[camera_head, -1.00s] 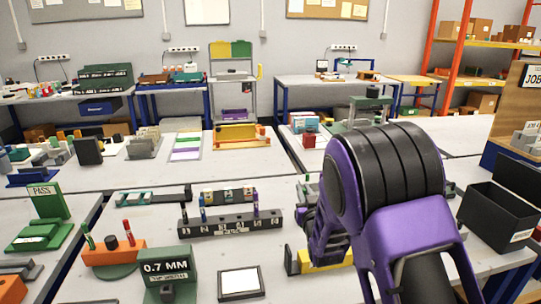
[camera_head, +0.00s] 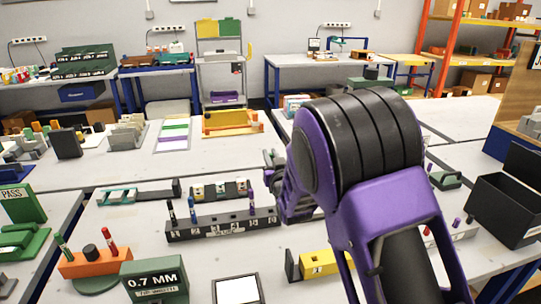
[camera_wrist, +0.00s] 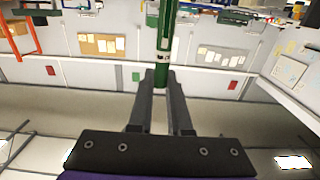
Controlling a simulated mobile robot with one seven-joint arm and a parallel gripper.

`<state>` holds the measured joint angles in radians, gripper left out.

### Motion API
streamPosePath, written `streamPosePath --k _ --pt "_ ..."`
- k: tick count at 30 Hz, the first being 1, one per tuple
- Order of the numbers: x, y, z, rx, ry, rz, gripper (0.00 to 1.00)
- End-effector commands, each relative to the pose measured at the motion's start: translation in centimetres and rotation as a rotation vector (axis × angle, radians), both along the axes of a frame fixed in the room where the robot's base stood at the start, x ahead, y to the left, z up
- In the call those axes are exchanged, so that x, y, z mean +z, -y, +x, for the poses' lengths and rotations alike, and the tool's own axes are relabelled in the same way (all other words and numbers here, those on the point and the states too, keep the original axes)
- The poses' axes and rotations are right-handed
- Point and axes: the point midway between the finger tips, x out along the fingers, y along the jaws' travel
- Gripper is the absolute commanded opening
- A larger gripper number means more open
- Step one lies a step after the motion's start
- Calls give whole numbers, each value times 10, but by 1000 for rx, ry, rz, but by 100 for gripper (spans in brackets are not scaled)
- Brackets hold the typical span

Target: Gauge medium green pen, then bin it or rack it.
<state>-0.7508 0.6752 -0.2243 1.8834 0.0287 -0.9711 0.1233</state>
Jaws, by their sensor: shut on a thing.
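My gripper (camera_wrist: 163,78) is shut on a green pen (camera_wrist: 165,40) with a pale band, which stands up between the two fingers in the wrist view. In the head view my gripper (camera_head: 273,170) is raised near the right end of the black pen rack (camera_head: 225,226), mostly hidden by my arm. The rack holds blue and purple pens. The green 0.7 MM block (camera_head: 155,279) stands at the front left. The orange block (camera_head: 95,263) beside it holds a green pen (camera_head: 63,247) and a red pen. An open black bin (camera_head: 505,210) stands at the right.
A yellow block (camera_head: 314,263) with a dark upright end lies front centre. A white pad with a dark frame (camera_head: 238,290) lies at the front edge. A green PASS stand (camera_head: 20,203) is at far left.

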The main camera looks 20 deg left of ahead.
Motion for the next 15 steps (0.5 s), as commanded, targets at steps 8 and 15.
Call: streamPosePath --k 8,15 --pt "-2 1 0 -1 0 0 0" --pt "-16 1 -1 0 0 0 0"
